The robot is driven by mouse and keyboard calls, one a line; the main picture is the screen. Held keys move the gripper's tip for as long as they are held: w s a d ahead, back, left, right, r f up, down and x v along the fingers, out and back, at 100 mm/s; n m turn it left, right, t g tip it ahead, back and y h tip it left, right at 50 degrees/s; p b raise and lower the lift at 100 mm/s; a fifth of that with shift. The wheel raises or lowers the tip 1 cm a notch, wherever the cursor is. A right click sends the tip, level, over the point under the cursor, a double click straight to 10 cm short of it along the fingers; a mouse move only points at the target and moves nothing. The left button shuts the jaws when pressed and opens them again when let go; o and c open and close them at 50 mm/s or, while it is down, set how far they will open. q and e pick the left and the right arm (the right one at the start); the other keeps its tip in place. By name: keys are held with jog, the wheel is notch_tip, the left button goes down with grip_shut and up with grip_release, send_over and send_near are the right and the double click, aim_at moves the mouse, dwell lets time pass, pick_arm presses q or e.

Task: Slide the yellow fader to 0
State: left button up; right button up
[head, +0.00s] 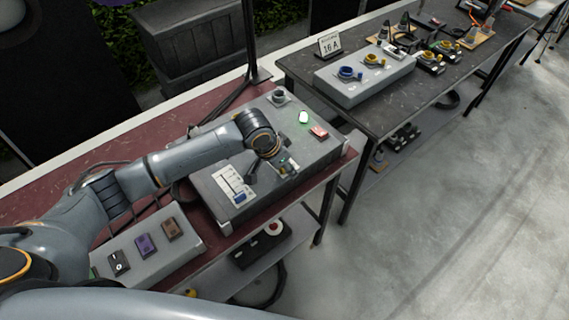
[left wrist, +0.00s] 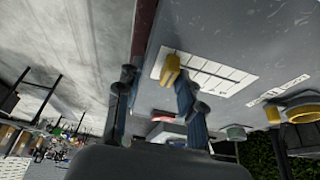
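A yellow fader (left wrist: 171,68) shows in the left wrist view at the left end of a white scale panel (left wrist: 215,76). My left gripper (left wrist: 153,93) is open, its two dark fingers apart, with one fingertip close beside the yellow fader. I cannot tell whether it touches. In the head view my left gripper (head: 278,170) is low over the grey control box (head: 318,154), beside a white scale panel (head: 230,180) with a blue slider (head: 240,197). No yellow fader can be made out there. My right gripper is not in view.
The box also carries a lit green button (head: 304,117), a red switch (head: 318,133) and a dark knob (head: 279,96). A grey switch box (head: 186,238) stands nearer. A second table (head: 400,110) with another control box (head: 365,84) stands at the right. Floor at right is clear.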

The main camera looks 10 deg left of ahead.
pick_arm(q)
jog(key=shift+a, duration=0.2)
jog(key=shift+a+r, duration=0.1)
jog(key=shift+r, duration=0.2)
jog(key=v, duration=1.1)
jog(key=shift+s+r, duration=0.15)
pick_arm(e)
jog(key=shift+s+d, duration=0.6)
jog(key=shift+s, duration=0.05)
